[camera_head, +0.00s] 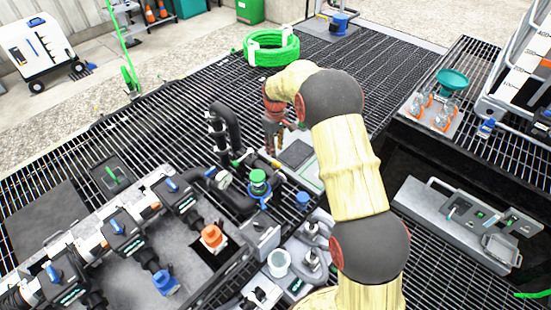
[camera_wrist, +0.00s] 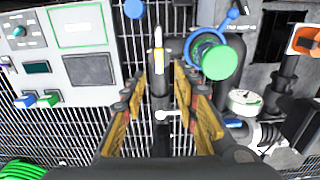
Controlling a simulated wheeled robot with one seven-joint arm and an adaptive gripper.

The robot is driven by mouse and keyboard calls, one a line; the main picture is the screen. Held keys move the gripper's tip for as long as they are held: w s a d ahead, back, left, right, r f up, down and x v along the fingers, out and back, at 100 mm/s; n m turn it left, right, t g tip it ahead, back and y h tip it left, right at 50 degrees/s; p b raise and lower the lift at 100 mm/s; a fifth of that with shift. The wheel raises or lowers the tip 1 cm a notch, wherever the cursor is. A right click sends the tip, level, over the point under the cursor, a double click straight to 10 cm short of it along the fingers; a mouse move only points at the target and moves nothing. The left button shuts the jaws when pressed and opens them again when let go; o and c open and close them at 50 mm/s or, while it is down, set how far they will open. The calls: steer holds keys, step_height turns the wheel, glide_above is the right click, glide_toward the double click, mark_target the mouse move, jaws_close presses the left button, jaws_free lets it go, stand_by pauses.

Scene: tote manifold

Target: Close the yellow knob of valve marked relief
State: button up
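In the wrist view a narrow yellow handle (camera_wrist: 158,60) with a pale tip sits on a dark valve body, just beyond my fingertips. It looks like the yellow knob; no "relief" marking is legible. My gripper (camera_wrist: 163,82) points at it with its two yellow-and-dark fingers apart, one on each side of the dark body below the handle. I see no contact, and depth is hard to judge.
A green-capped fitting with a blue ring (camera_wrist: 215,60) stands close right of my fingers. A gauge (camera_wrist: 244,102) and dark pipes are further right. A control panel (camera_wrist: 85,55) is on the left. A green hose coil (camera_head: 270,48) lies behind on the grating.

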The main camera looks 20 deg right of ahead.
mark_target(276, 162)
step_height(276, 162, down, 8)
steer(key=shift+d+r+b, duration=0.1)
steer(key=shift+b, duration=0.65)
steer(key=shift+c, duration=0.2)
steer(key=c, duration=0.7)
jaws_close()
